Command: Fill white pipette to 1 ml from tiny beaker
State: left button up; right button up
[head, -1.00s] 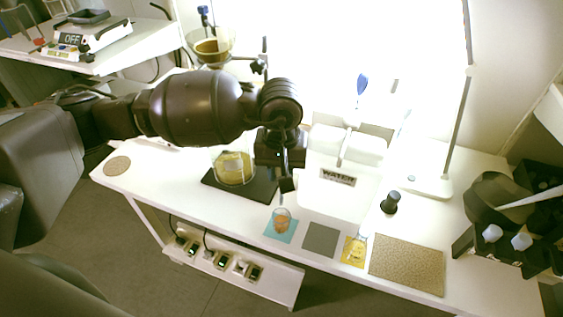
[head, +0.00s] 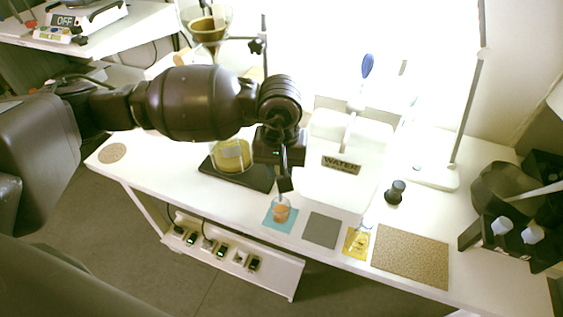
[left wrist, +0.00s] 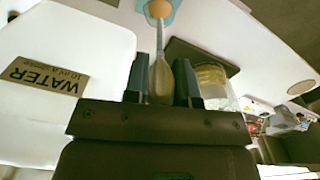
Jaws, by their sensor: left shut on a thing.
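My left gripper (head: 285,182) is above the teal mat (head: 272,223), pointing down. In the left wrist view the gripper (left wrist: 162,85) is shut on the pale bulb of the white pipette (left wrist: 160,82). The pipette's thin stem runs toward the tiny beaker (left wrist: 160,9), and its end appears at or inside the beaker's mouth; the exact depth is unclear. In the head view the tiny beaker (head: 281,212) stands on the teal mat and holds orange liquid. Any liquid inside the pipette cannot be made out. My right gripper is not in view.
A white WATER container (head: 325,190) stands right of the gripper. A beaker of yellow liquid (head: 232,155) sits on a black plate (head: 255,180) behind left. A grey mat (head: 322,230) and small flask (head: 360,238) lie to the right. A black rack (head: 540,240) is far right.

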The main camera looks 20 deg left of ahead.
aim_at(281, 198)
pick_arm(q)
jog(key=shift+f, duration=0.65)
jog(key=shift+f+b, duration=0.45)
jog(key=shift+b, duration=0.05)
jog(key=shift+f+b, duration=0.5)
jog(key=shift+f, duration=0.45)
jog(key=shift+f+b, duration=0.45)
jog(key=shift+f, duration=1)
jog(key=c, duration=0.3)
jog(key=o, duration=0.3)
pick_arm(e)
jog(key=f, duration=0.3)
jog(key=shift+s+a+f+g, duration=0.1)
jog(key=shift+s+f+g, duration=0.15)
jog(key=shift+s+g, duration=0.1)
